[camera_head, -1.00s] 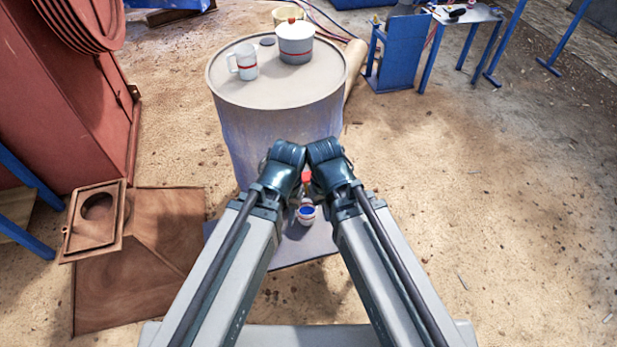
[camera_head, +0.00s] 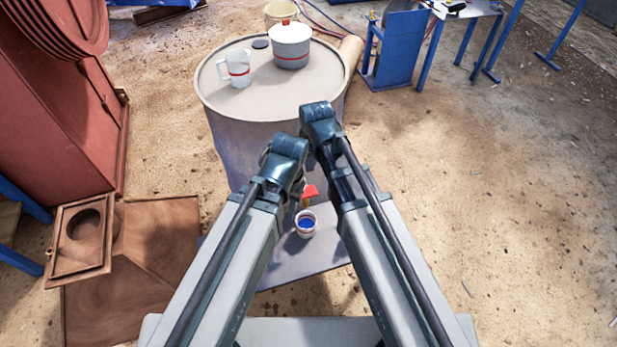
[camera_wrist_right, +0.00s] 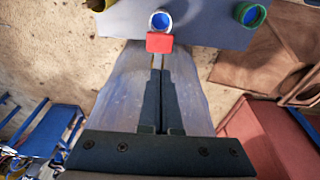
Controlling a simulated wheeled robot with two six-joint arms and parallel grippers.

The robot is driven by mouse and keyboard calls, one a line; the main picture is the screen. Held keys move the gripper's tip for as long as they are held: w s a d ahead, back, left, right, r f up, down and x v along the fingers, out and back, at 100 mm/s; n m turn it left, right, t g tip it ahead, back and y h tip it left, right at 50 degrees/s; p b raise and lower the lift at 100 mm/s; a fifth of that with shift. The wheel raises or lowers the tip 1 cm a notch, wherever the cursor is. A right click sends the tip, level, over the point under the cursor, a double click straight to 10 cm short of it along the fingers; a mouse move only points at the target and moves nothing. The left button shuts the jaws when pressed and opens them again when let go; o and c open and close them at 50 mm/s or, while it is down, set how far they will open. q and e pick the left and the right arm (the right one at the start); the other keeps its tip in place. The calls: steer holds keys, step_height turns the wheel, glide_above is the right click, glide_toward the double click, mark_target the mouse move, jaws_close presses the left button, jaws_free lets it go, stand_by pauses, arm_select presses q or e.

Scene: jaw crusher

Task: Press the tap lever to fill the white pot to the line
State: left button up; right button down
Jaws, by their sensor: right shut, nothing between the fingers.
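A small white pot (camera_head: 306,224) with blue inside stands upright on a grey board in front of the drum. The red tap lever (camera_head: 309,191) is just above and behind it in the head view. The right wrist view also shows the lever (camera_wrist_right: 159,42) and the white pot (camera_wrist_right: 160,21). My right gripper (camera_wrist_right: 161,70) is shut and empty, its tips close to the lever; I cannot tell whether they touch it. My left wrist is beside my right in the head view, its fingers hidden. The fill line cannot be made out.
A grey drum (camera_head: 275,108) carries a mug (camera_head: 238,70) and a lidded pot with a red stripe (camera_head: 290,50). A green-rimmed container (camera_wrist_right: 250,14) stands on the board (camera_head: 320,262). A red cabinet (camera_head: 70,125) is at left.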

mark_target(308, 191)
steer(key=shift+w+a, duration=0.1)
steer(key=shift+w, duration=0.35)
steer(key=f+b, duration=0.4)
steer(key=w+f+b, duration=0.1)
steer(key=f+b, duration=0.7)
steer(key=shift+w+a+f+b, duration=0.15)
steer(key=shift+a+f+b, duration=0.05)
steer(key=shift+f+b, duration=0.6)
steer(key=shift+b, duration=0.05)
steer(key=shift+s+f, duration=0.1)
steer(key=shift+s, duration=0.1)
steer(key=shift+t+y, duration=0.3)
steer(key=shift+t, duration=0.3)
steer(key=f+b, duration=0.1)
steer(key=b, duration=0.1)
steer(key=s+f+b, duration=0.1)
steer(key=f+b, duration=0.1)
steer(key=s+f+b, duration=0.1)
steer(key=f+b, duration=0.1)
steer(key=shift+d, duration=0.35)
steer(key=shift+s+f, duration=0.1)
steer(key=shift+s, duration=0.05)
